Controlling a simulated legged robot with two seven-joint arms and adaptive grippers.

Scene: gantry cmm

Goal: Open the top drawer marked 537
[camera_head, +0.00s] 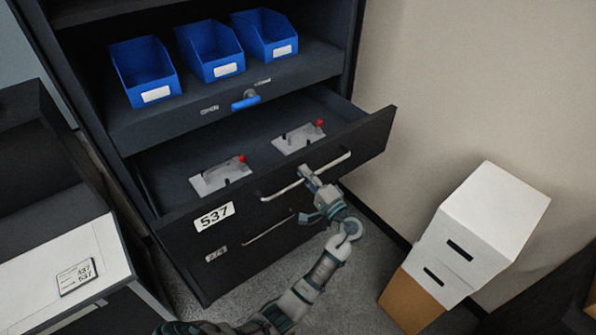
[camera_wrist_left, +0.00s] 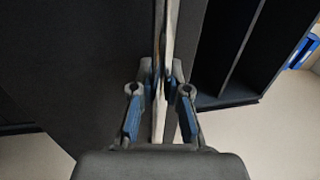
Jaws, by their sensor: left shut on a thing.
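The top drawer (camera_head: 372,138), with a white label reading 537 (camera_head: 214,216), stands pulled out from the dark cabinet. Two grey plates with red knobs lie in it, a left one (camera_head: 220,176) and a right one (camera_head: 299,138). Its long bar handle (camera_head: 280,192) runs along the front. My left gripper (camera_head: 306,172) is shut on this handle near its middle. In the left wrist view the handle (camera_wrist_left: 158,125) passes between the fingers of the gripper (camera_wrist_left: 160,92). My right gripper is in neither view.
Below is a closed drawer with a smaller label (camera_head: 216,253) and its own handle (camera_head: 268,229). Blue bins (camera_head: 211,53) stand on the shelf above. White boxes (camera_head: 492,215) are stacked at the right. A white-topped surface with a 437/537 card (camera_head: 77,277) is at the left.

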